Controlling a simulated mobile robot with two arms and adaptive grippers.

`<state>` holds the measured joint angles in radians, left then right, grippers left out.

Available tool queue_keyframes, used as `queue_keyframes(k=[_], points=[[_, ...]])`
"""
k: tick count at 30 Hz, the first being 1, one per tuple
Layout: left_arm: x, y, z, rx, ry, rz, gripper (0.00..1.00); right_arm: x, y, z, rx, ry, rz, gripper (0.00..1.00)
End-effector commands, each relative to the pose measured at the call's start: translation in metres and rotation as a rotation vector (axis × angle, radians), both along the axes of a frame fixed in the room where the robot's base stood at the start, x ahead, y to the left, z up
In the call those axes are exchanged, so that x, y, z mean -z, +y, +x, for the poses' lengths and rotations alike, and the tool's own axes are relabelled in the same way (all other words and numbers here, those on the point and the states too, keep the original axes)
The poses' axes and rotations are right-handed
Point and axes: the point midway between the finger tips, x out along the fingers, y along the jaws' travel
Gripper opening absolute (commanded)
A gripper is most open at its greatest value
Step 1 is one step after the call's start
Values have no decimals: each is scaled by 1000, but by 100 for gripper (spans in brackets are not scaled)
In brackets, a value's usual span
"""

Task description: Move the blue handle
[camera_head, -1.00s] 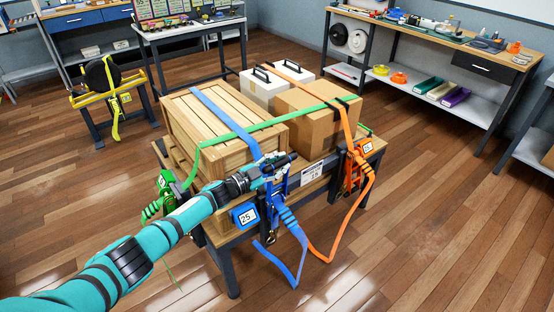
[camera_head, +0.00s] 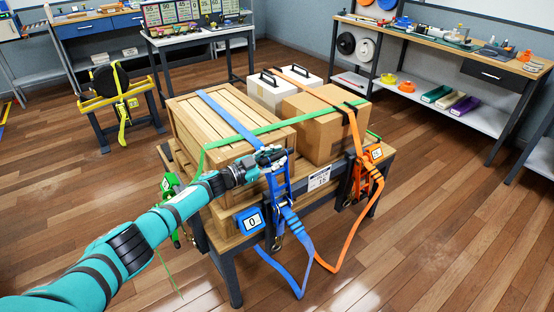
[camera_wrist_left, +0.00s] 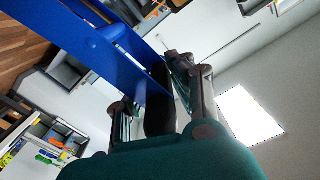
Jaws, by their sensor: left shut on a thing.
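The blue handle (camera_head: 279,184) belongs to the blue ratchet on the table's front edge and stands roughly upright. My left gripper (camera_head: 272,158) is at its upper end. In the left wrist view the handle shows as blue side bars (camera_wrist_left: 98,52) with a dark grip (camera_wrist_left: 160,101) between my left gripper's fingers (camera_wrist_left: 155,100), which are shut on it. The blue strap (camera_head: 228,119) runs over the wooden crate, and its loose tail (camera_head: 296,262) hangs below. The blue display (camera_head: 250,221) reads 0. My right gripper is out of view.
The orange ratchet (camera_head: 364,172) and its hanging strap are close on the right. A green ratchet (camera_head: 170,187) is at the left, partly behind my arm. The wooden crate (camera_head: 215,135) and cardboard box (camera_head: 322,130) stand behind. The floor in front is open.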

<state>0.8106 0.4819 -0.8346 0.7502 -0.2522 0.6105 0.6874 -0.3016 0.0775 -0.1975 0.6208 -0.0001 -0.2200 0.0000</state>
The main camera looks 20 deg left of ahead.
Motion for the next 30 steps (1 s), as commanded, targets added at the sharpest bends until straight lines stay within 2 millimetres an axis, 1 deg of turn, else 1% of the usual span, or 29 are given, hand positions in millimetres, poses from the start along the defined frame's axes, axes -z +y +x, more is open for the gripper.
queue_keyframes(k=[1,4,5,10,15,18,22,26,30], points=[[-4,2,2,-5,-6,-1,0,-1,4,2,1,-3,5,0],[-5,2,2,-5,-5,-2,0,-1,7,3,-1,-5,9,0],[-5,2,2,-6,-6,-2,23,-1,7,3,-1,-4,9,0],[-4,2,2,-5,-5,-2,45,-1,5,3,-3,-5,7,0],[-3,1,1,-3,-3,-1,45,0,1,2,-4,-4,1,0],[-2,2,0,-2,-2,-1,45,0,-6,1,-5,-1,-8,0],[-1,9,-7,-4,-1,0,45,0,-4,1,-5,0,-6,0],[0,22,-25,-4,1,0,45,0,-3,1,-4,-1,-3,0],[-1,42,-50,-4,0,1,45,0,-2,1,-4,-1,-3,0]])
